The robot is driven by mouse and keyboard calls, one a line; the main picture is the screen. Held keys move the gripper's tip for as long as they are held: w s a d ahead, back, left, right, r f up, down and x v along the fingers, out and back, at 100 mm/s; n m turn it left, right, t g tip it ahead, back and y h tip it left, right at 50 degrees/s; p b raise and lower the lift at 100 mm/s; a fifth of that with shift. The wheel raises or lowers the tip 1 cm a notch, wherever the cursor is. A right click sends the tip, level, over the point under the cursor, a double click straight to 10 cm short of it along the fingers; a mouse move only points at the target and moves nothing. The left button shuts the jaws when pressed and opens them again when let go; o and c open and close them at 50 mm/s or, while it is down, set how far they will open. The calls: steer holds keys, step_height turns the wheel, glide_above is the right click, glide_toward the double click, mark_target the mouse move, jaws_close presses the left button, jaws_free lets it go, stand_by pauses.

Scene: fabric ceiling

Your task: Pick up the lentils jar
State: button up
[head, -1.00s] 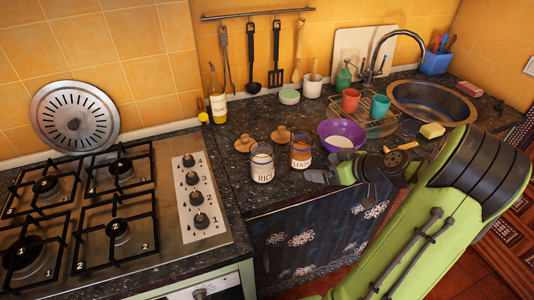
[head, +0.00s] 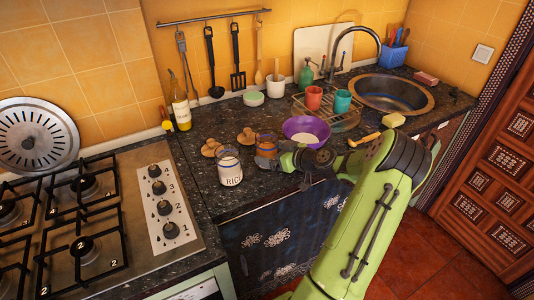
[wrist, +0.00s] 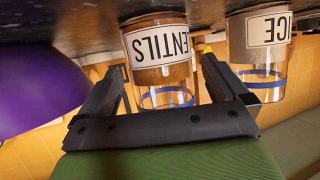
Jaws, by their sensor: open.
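The lentils jar (head: 265,146) is clear glass with brown contents and a white label. It stands on the dark counter, partly hidden behind my gripper (head: 281,160) in the head view. In the wrist view, which is upside down, the lentils jar (wrist: 160,52) appears between the two fingers of my gripper (wrist: 158,65). The gripper is open, with a visible gap on the left side of the jar. I cannot tell how deep the jar sits between the fingers.
The rice jar (head: 230,170) stands close beside the lentils jar, just outside one finger. A purple bowl (head: 306,130) is on the other side. Wooden lids (head: 211,147) lie behind the jars. The gas stove (head: 100,230) is at left, the sink (head: 391,95) at right.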

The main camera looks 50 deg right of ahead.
steer(key=x, duration=0.3)
steer(key=shift+w, duration=0.15)
steer(key=shift+c, duration=0.3)
steer(key=c, duration=1.2)
step_height(320, 180, up, 10)
steer(key=shift+r+p, duration=0.1)
steer(key=shift+p, duration=0.65)
